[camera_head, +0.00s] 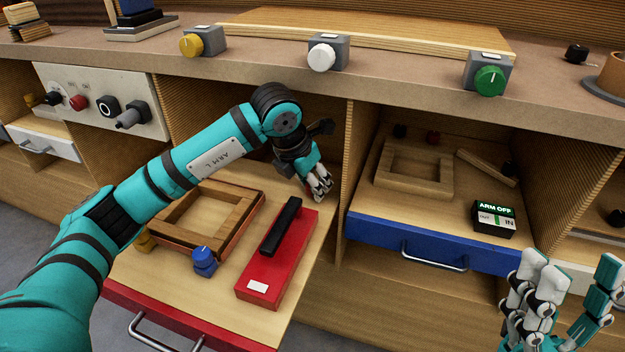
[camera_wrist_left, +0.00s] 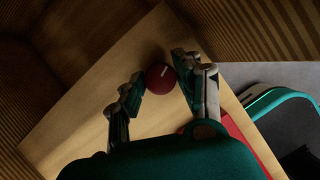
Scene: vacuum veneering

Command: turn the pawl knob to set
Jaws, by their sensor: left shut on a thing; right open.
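A dark red round knob (camera_wrist_left: 161,78) with a white mark line sits between the fingertips of my left gripper (camera_wrist_left: 158,80) in the left wrist view. The fingers are closed on its two sides. In the head view my left gripper (camera_head: 319,186) reaches over the back right of the pulled-out red-fronted drawer (camera_head: 215,310); the knob is hidden there. No label shows on it, so I cannot tell its setting. My right gripper (camera_head: 562,310) is open and empty at the lower right.
The drawer bears a wooden frame (camera_head: 250,205), a blue knob (camera_head: 204,262) and a red block with a black bar (camera_head: 270,275). The blue-fronted drawer (camera_head: 430,245) beside it holds an "ARM OFF" display (camera_head: 494,219). Yellow, white and green knobs line the bench edge (camera_head: 410,85) above.

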